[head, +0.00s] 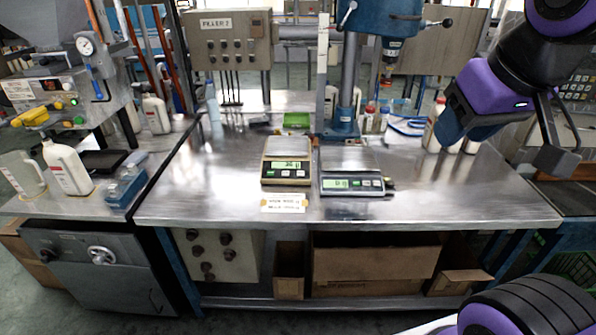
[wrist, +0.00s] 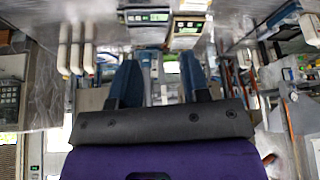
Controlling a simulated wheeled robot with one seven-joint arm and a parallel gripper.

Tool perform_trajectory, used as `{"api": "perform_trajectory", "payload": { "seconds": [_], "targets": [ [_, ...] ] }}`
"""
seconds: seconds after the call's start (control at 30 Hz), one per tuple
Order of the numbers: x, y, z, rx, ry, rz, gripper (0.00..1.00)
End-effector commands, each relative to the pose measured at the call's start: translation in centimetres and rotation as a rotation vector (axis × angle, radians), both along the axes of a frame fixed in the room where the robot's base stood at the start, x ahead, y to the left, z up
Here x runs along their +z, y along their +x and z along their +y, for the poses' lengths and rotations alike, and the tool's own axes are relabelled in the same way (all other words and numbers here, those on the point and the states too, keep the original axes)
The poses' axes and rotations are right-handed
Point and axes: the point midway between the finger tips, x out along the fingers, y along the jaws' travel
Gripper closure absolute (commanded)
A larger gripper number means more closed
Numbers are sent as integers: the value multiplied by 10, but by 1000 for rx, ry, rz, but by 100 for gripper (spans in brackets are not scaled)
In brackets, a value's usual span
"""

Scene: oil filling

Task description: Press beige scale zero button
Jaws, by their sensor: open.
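The beige scale (head: 286,147) stands on the steel bench, left of a grey scale (head: 348,172). Its green display is lit, with small buttons (head: 291,173) along the front panel; their labels are too small to read. The wrist view is upside down and shows the beige scale (wrist: 188,41) at the top, beside the grey scale (wrist: 148,16). My gripper (wrist: 158,60) is open and empty, its two blue fingers apart. In the head view my arm hangs over the right side of the bench, well away from the beige scale.
A yellowed label (head: 284,203) lies at the bench's front edge. A green block (head: 297,120) sits behind the beige scale. A blue drill-press-like stand (head: 341,127) rises behind the scales. Bottles (head: 367,120) stand at the back right. The bench's front right is clear.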

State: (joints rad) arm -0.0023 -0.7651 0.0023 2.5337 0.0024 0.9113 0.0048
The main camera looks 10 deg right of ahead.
Motion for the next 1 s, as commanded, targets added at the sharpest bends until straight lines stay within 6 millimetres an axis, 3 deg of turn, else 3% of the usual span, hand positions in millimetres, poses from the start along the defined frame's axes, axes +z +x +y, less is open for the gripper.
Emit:
{"api": "perform_trajectory", "payload": {
  "seconds": [0.27, 0.4, 0.47, 1.0],
  "targets": [
    [0, 0, 0, 0, 0, 0, 57],
    [0, 0, 0, 0, 0, 0, 90],
    [0, 0, 0, 0, 0, 0, 100],
    [0, 0, 0, 0, 0, 1, 100]
  ]
}}
